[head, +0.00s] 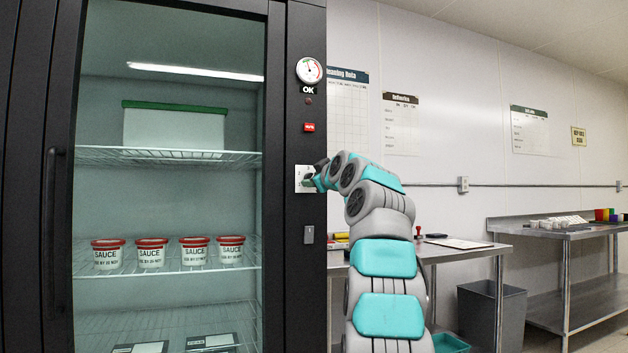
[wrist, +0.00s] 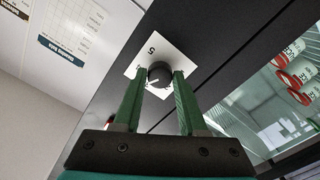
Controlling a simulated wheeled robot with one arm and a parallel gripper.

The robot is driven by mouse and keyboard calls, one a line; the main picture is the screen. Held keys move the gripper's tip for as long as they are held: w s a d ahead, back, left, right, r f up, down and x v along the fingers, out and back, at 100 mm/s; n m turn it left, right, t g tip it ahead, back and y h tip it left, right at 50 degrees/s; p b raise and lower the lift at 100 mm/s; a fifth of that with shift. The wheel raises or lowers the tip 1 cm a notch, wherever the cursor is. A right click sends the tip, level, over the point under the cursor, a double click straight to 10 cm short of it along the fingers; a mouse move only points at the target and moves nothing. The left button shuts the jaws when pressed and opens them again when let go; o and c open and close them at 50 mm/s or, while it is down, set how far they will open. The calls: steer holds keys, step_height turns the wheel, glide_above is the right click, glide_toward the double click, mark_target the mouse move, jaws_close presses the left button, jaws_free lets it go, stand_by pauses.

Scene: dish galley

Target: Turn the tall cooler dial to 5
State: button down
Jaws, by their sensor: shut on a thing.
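The tall cooler (head: 288,250) stands at the left in the head view, with a white dial plate (head: 303,178) on its dark right post. In the wrist view the dial's black round knob (wrist: 160,72) sits on the white plate (wrist: 172,45). A 5, turned over in this view, is printed above the knob. A pale mark on the knob points to the lower left, away from the 5. My gripper (wrist: 158,76) has its green fingers on both sides of the knob, shut on it. In the head view my gripper (head: 314,178) partly covers the dial.
Above the dial are a round gauge (head: 309,70), an OK label and a red label (head: 309,127). A grey switch (head: 309,235) is below. Sauce tubs (head: 151,254) stand behind the glass door. A steel table (head: 455,250) and grey bin (head: 490,310) are at the right.

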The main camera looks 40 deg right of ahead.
steer(key=shift+m, duration=0.5)
steer(key=shift+m+p, duration=1)
steer(key=shift+m, duration=7.8)
steer(key=shift+c, duration=2.3)
jaws_free()
steer(key=shift+s, duration=0.15)
